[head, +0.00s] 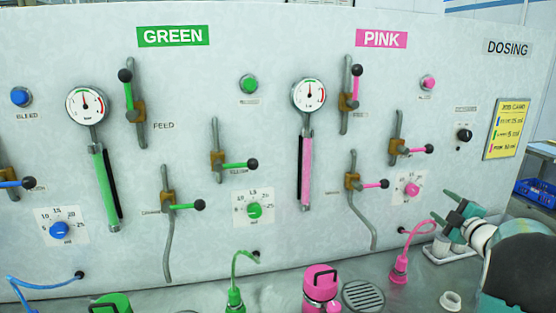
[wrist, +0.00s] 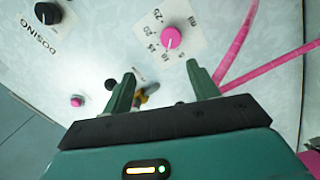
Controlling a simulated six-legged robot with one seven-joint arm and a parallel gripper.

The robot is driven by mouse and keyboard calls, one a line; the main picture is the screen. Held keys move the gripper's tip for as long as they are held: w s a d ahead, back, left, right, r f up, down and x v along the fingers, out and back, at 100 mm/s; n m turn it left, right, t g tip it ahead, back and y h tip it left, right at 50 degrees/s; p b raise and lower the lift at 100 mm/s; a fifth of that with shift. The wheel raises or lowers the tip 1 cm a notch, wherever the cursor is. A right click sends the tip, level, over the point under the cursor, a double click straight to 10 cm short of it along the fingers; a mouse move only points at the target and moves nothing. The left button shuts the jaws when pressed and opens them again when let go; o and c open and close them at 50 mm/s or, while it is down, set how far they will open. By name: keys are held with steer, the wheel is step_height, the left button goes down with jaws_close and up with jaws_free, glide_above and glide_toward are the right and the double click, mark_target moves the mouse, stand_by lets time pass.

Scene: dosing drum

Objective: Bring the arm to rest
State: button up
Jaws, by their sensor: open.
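My gripper (head: 443,207) is at the lower right of the head view, in front of the panel and above the steel bench, with its dark green fingers pointing left. In the wrist view the two fingers (wrist: 163,85) stand apart with nothing held between them. Ahead of them are the panel's pink dial (wrist: 171,38) and a brass valve body (wrist: 150,88), partly hidden by a finger. My arm enters from the right edge of the head view.
The panel has green handles, pink handles (head: 417,150), gauges (head: 308,95) and a job card (head: 507,128). On the bench are a pink canister (head: 320,287), a pink nozzle (head: 398,272), a drain grille (head: 363,296) and a white ring (head: 450,301). A tray (head: 436,256) lies near my gripper.

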steer(key=s+a+r+m+g+h, duration=0.25)
steer(key=a+r+m, duration=0.2)
steer(key=a, duration=0.25)
steer(key=s+a+r+m+g+h, duration=0.1)
steer(key=s+a+r+m+h, duration=0.35)
steer(key=a, duration=0.25)
steer(key=s+a+f+m+g+y, duration=0.2)
steer(key=s+a+f, duration=0.4)
steer(key=s+a, duration=0.6)
steer(key=s+a+f+m+g+y, duration=0.3)
steer(key=s+a+f+g, duration=0.3)
steer(key=s+a, duration=0.6)
steer(key=s+g+y, duration=0.1)
steer(key=s, duration=0.3)
steer(key=shift+f, duration=0.3)
